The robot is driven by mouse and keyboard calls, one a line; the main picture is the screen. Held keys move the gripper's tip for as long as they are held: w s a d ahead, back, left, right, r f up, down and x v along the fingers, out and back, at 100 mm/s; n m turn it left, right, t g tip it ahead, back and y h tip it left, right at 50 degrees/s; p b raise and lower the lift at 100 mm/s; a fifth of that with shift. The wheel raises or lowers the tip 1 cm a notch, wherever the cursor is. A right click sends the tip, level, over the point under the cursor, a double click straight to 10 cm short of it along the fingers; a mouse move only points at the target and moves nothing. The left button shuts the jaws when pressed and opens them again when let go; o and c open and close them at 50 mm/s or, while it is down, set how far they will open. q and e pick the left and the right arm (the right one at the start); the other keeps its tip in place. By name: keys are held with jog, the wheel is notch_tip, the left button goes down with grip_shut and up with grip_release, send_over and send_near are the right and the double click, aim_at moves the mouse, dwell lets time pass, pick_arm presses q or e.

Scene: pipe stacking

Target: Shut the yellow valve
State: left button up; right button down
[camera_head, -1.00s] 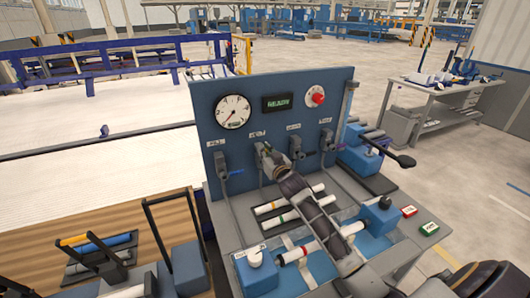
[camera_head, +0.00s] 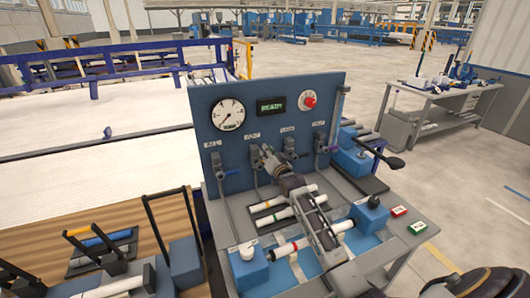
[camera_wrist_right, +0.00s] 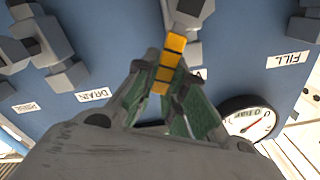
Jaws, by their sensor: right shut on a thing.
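The yellow valve handle (camera_wrist_right: 168,65) shows in the right wrist view as a yellow bar below its grey valve body (camera_wrist_right: 188,18). My right gripper (camera_wrist_right: 160,85) is shut on this handle, with a green-grey finger on each side of it. In the head view my right gripper (camera_head: 265,158) reaches the second valve from the left on the blue panel (camera_head: 212,112); the arm and fingers hide most of that valve and its handle there. My left gripper is not in view.
Other grey valves, such as the leftmost one (camera_head: 217,162), sit beside it. A gauge (camera_head: 228,115), READY display (camera_head: 271,105) and red knob (camera_head: 308,100) are above. White pipes (camera_head: 270,203) and a blue block with a black knob (camera_head: 370,213) lie below, near my arm.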

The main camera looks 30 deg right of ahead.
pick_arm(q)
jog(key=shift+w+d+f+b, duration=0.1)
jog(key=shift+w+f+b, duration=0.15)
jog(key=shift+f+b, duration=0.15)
pick_arm(e)
jog(key=d+f+m, duration=0.3)
jog(key=f+m, duration=0.3)
jog(key=m, duration=0.6)
jog(key=shift+d+f, duration=0.2)
jog(key=shift+d, duration=0.15)
jog(key=shift+s, duration=0.1)
jog(key=c, duration=1.5)
grip_release()
jog(key=shift+o, duration=0.2)
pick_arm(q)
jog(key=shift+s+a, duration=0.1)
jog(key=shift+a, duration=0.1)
pick_arm(e)
jog(key=shift+s, duration=0.1)
